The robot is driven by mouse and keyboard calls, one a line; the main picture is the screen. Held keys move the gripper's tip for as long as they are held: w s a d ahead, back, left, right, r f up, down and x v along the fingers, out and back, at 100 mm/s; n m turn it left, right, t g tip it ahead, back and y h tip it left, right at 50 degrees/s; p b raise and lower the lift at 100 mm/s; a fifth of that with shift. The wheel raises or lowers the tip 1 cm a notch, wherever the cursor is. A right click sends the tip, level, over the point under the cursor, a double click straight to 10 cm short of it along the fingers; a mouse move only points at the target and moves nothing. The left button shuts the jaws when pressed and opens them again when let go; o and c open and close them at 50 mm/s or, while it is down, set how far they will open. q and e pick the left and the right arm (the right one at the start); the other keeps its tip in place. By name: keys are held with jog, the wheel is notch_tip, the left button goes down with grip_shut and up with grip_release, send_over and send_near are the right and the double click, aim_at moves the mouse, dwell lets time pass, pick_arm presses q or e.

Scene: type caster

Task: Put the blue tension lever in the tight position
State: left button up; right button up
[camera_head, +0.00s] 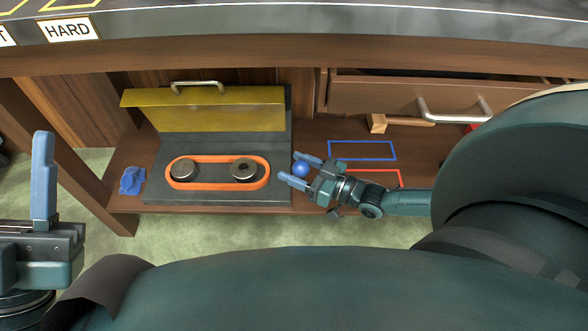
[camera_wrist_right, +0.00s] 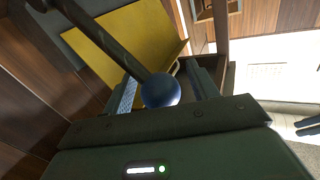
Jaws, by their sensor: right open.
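The blue tension lever shows as a blue ball knob (camera_head: 301,170) at the right end of the dark grey machine. In the right wrist view the knob (camera_wrist_right: 160,91) sits at the end of a dark rod. My right gripper (camera_head: 290,166) is open, with its two blue fingers on either side of the knob. I cannot tell whether they touch it. An orange belt (camera_head: 215,158) loops around two metal pulleys on the machine bed (camera_head: 220,195). My left gripper (camera_head: 43,185) is at the far left, away from the machine; only one finger shows clearly.
The yellow cover (camera_head: 222,107) stands raised behind the belt. A blue cloth-like item (camera_head: 132,181) lies left of the machine. Blue (camera_head: 362,142) and red (camera_head: 385,172) outlines mark the shelf at right. A drawer (camera_head: 400,97) is above, with a wooden piece (camera_head: 378,123) below it.

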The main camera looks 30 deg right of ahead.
jog(key=shift+w+a, duration=0.2)
jog(key=shift+w, duration=0.2)
grip_shut()
dwell(0.4)
